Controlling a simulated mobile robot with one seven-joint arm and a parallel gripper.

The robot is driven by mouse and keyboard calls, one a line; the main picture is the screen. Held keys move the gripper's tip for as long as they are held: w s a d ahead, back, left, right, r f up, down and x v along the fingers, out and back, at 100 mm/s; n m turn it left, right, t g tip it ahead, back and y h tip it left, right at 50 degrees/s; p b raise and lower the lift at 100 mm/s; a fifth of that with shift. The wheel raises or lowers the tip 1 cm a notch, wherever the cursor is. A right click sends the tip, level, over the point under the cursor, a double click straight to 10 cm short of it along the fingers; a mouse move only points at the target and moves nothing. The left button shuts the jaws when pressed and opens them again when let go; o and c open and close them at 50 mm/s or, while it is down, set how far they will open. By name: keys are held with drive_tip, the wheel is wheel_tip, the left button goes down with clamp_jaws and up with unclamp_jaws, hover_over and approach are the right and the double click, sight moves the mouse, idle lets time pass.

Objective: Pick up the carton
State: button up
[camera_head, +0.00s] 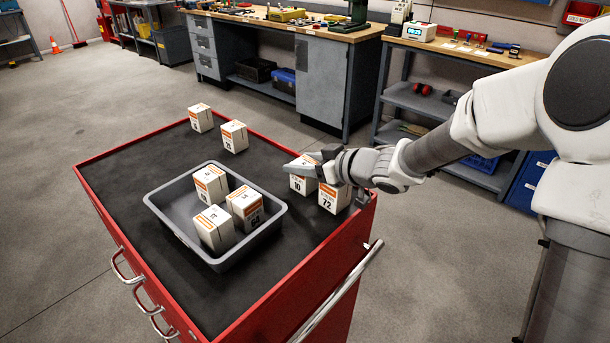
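Several small white cartons with orange bands stand on a red tool cabinet (130,153) with a black top. A carton marked 10 (298,186) and a carton marked 72 (333,201) stand at the right edge. Two more cartons, one at the far corner (200,118) and one near it (234,137), stand at the back. My gripper (305,166) comes in from the right, close over the carton marked 10 and partly covering its top. Whether its fingers are apart or touch the carton cannot be told. The task does not say which carton is meant.
A grey tray (178,232) on the cabinet holds three cartons (211,184). The black top is bare around the tray's front and left. A workbench (320,75) and a shelved bench (470,50) stand behind, with open floor between.

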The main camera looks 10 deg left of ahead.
clamp_jaws()
